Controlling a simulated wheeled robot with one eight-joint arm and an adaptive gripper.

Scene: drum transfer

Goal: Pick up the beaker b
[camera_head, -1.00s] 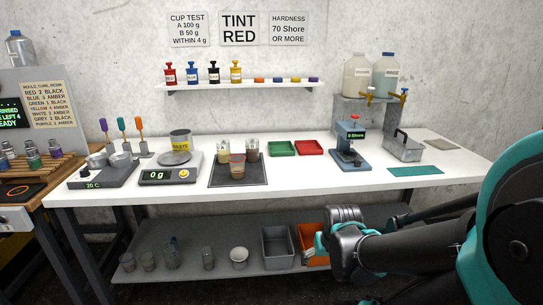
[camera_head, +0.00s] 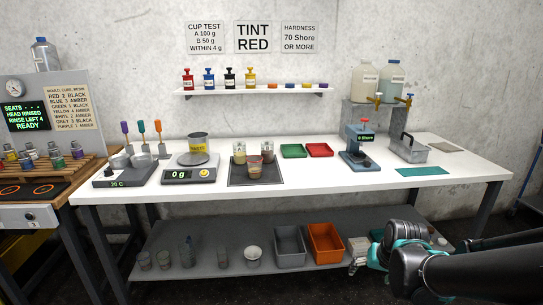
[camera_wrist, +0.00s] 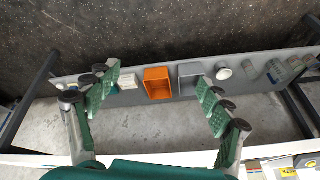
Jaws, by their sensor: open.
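Three beakers stand on the dark tray (camera_head: 241,182) on the bench: a left one with pale contents (camera_head: 239,153), a right one with brown contents (camera_head: 267,151) and a front one with tan contents (camera_head: 255,168). Their labels are too small to read, so I cannot tell which is beaker b. My gripper (camera_head: 362,253) is low at the right end of the lower shelf, far from the tray. The wrist view shows its two green-padded fingers (camera_wrist: 160,88) spread wide, with nothing held between them.
Clear bench lies in front of the tester.

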